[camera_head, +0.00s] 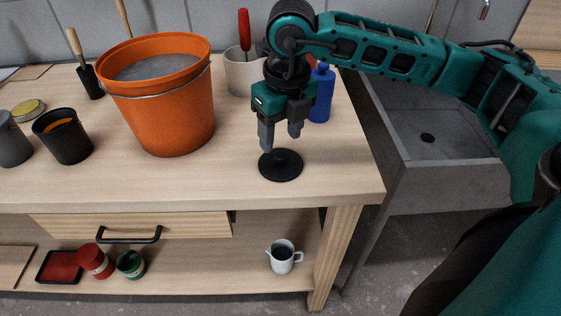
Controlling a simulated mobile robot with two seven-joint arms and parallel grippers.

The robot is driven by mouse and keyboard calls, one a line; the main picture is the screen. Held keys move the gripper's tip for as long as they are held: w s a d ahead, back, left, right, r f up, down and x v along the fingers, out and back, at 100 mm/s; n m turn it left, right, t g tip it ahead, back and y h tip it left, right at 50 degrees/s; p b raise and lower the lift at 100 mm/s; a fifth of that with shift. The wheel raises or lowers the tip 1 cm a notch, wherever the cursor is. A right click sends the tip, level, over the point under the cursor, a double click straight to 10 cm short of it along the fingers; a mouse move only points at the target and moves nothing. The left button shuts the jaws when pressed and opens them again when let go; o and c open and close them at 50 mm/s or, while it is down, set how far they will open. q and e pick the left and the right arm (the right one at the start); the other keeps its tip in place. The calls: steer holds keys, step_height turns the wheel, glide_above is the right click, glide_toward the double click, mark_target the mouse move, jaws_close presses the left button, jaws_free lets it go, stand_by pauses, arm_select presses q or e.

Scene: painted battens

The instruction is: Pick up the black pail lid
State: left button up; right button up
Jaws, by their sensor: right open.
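The black pail lid (281,170) is a flat round disc with a small raised knob in its middle. It lies on the wooden worktop near the front right corner. My right gripper (281,143) points down just above the lid with its two grey fingers spread apart. Nothing is held between the fingers. The fingertips are over the lid's far half, and I cannot tell whether they touch it. My left gripper does not show.
A large orange pail (168,115) stands left of the lid. A blue bottle (321,98) and a beige pot (240,76) with a red-handled tool stand behind the gripper. Black and grey cups are at far left. A concrete sink (440,165) adjoins the right edge. The worktop's front is clear.

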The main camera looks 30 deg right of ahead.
mark_target(281, 154)
steer(key=f, duration=0.5)
steer(key=shift+w+d, duration=0.25)
steer(key=shift+c, duration=0.3)
jaws_close()
